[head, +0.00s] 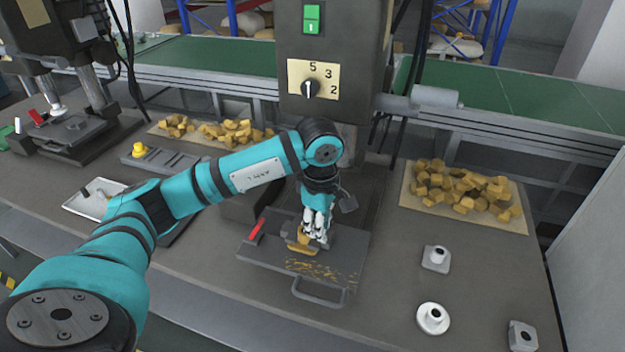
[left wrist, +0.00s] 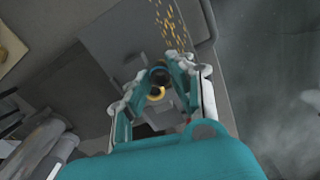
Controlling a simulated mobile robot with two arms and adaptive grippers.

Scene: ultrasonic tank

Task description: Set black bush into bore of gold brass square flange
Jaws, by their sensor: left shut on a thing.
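The gold brass square flange (head: 301,248) sits on the dark machine table in the middle of the head view, partly covered by my left gripper (head: 316,236). In the left wrist view a gold ring of it (left wrist: 156,95) shows between the fingers. My left gripper points down over the flange. The black bush (left wrist: 159,75) shows as a dark round shape between the fingertips (left wrist: 160,80) in the left wrist view, and the gripper is shut on it. The bush is right by the gold ring; I cannot tell how deep it sits in the bore. My right gripper is not in view.
A press column (head: 335,55) stands behind the flange. A red-handled lever (head: 257,230) is left of it. A grey square flange (head: 436,262), a white round flange (head: 433,320) and a grey block (head: 522,336) stand at the right. A tray (head: 76,208) lies left.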

